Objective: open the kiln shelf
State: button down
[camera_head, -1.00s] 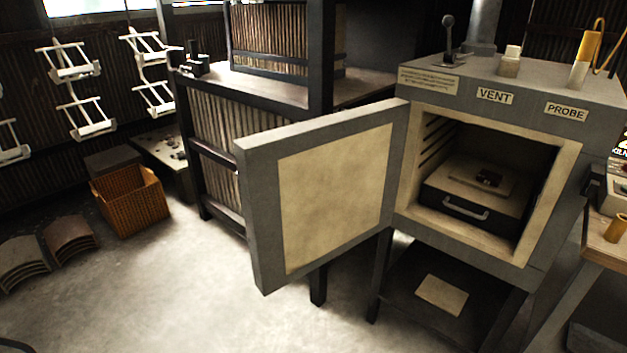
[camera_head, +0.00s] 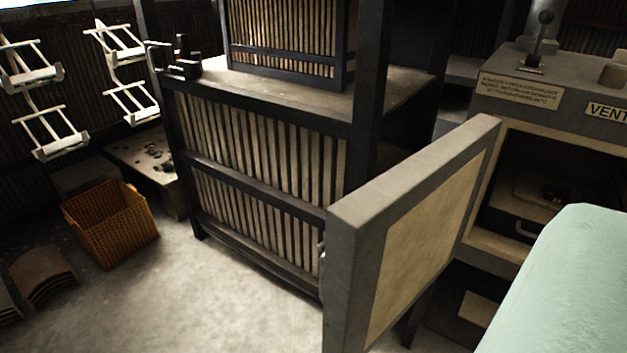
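The kiln shelf (camera_head: 503,225) is a dark drawer-like slab inside the kiln chamber at the right. My gripper is out of view.
The open door stands as an obstacle left of the chamber. A slatted rack (camera_head: 260,140) stands behind it. An orange crate (camera_head: 110,225), curved plates (camera_head: 42,278) and hanging white carriers (camera_head: 50,130) are at the left. The floor (camera_head: 220,290) before the rack is clear.

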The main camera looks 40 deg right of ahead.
aim_at(522, 221)
jog(key=i+u, duration=0.25)
jog(key=i, duration=1.2)
jog(key=i+z, duration=0.2)
jog(key=z, duration=0.15)
jog(key=i+j+z, duration=0.1)
jog(key=z, duration=0.3)
jog(key=i+j+z, duration=0.2)
jog(key=z, duration=0.15)
jog(key=i+z, duration=0.1)
jog(key=z, duration=2.75)
jog(key=i+l, duration=0.1)
jog(key=l, duration=0.3)
jog(key=k+l+z, duration=0.1)
jog(key=z, duration=0.25)
jog(key=k+l+z, duration=0.15)
jog(key=k+z, duration=0.2)
jog(key=i+l, duration=0.15)
jog(key=i, duration=0.3)
jog(key=i+l+z, duration=0.1)
jog(key=i, duration=0.35)
